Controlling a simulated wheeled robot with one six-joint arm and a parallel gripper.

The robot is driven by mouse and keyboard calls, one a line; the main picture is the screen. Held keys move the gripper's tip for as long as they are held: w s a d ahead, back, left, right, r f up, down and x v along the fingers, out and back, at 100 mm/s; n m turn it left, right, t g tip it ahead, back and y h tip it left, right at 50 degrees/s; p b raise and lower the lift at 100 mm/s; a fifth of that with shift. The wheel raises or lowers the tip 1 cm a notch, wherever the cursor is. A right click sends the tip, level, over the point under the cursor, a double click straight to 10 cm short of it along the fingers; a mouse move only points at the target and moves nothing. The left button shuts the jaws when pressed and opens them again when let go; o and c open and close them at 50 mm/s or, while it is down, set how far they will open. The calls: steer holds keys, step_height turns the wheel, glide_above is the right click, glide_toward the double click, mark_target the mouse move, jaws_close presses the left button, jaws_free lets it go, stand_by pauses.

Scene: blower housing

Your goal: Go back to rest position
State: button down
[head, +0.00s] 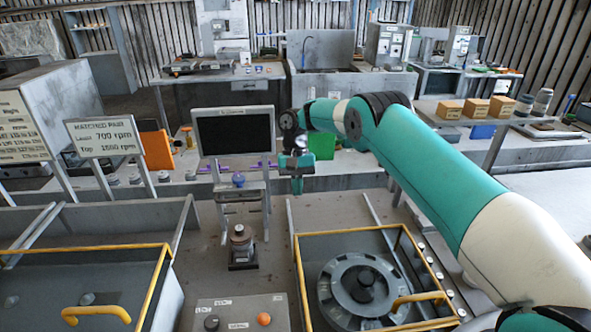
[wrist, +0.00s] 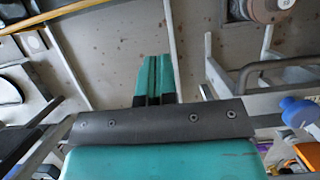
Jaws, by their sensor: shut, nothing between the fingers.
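My gripper (head: 297,186) hangs at the end of my teal and white arm, near the middle of the head view. It is in the air to the right of the dark monitor and above the yellow-edged housing. In the wrist view its teal fingers (wrist: 155,75) are together, with nothing between them.
A monitor (head: 234,133) stands on a frame left of my gripper. A small motor-like piece (head: 241,240) stands below it. A control box (head: 238,313) with an orange button is at the front. Benches with boxes (head: 475,107) line the back. A blue object (wrist: 298,110) is at the wrist view's right.

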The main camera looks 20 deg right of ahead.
steer(key=p+v, duration=0.2)
steer(key=p, duration=0.2)
steer(key=shift+s+a, duration=0.1)
steer(key=shift+a, duration=0.05)
steer(key=shift+p, duration=0.5)
steer(key=s+a+r+n+t+y+b, duration=0.1)
steer(key=s+a+r+n+b, duration=0.3)
steer(key=s+r, duration=0.3)
steer(key=s+a+r+n+t+y+b, duration=0.1)
steer(key=s+a+r+b, duration=0.3)
steer(key=s+r+b, duration=0.25)
steer(key=s+f+n+t+b, duration=0.1)
steer(key=s+n+b, duration=0.1)
steer(key=s, duration=1.1)
steer(key=s+f+n+t+y+b, duration=0.1)
steer(key=s+b, duration=0.3)
steer(key=s, duration=0.8)
steer(key=shift+s+f+n, duration=0.35)
steer(key=shift+f+n, duration=0.45)
steer(key=shift+n, duration=0.1)
